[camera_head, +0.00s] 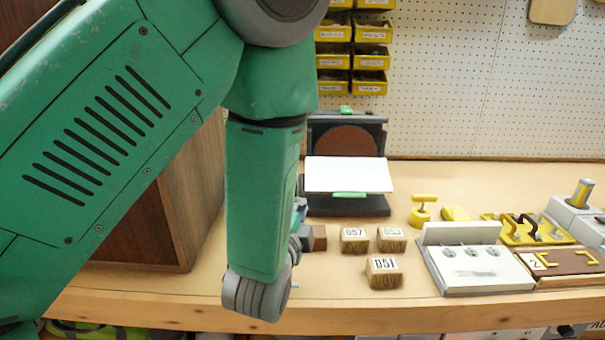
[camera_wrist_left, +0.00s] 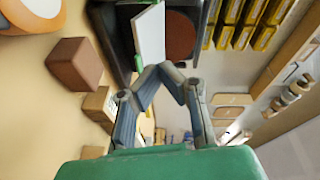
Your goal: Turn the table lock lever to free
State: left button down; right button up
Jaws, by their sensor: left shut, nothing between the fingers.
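A dark sander-like machine (camera_head: 375,145) with a reddish-brown disc (camera_head: 345,141) stands at the back of the bench. Its white table (camera_head: 349,174) sits in front of the disc. A green lever-like piece (camera_head: 349,195) shows under the table's front edge; I cannot tell its lock position. In the left wrist view, the table (camera_wrist_left: 150,35) and disc (camera_wrist_left: 181,40) lie beyond my left gripper (camera_wrist_left: 164,72). That gripper is shut and empty, its tips overlapping the machine in the picture; contact cannot be told. In the head view my left arm hides most of it. My right gripper is not visible.
Wooden blocks (camera_head: 384,271) and a brown cube (camera_wrist_left: 75,63) stand in front of the machine. A brown cabinet (camera_head: 185,190) is behind my left arm. Yellow clamps (camera_head: 423,211), a white fixture (camera_head: 475,270) and a yellow-handled board (camera_head: 565,262) fill the right side.

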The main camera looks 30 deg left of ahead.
pick_arm(q)
jog(key=w+a+b, duration=0.1)
jog(key=w+a, duration=0.6)
jog(key=w, duration=0.2)
jog(key=shift+w+f, duration=0.3)
jog(key=shift+f, duration=0.15)
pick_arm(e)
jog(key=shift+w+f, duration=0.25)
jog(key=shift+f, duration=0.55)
pick_arm(q)
jog(key=shift+s+m+h, duration=0.2)
jog(key=shift+m+h, duration=0.1)
jog(key=shift+h, duration=0.1)
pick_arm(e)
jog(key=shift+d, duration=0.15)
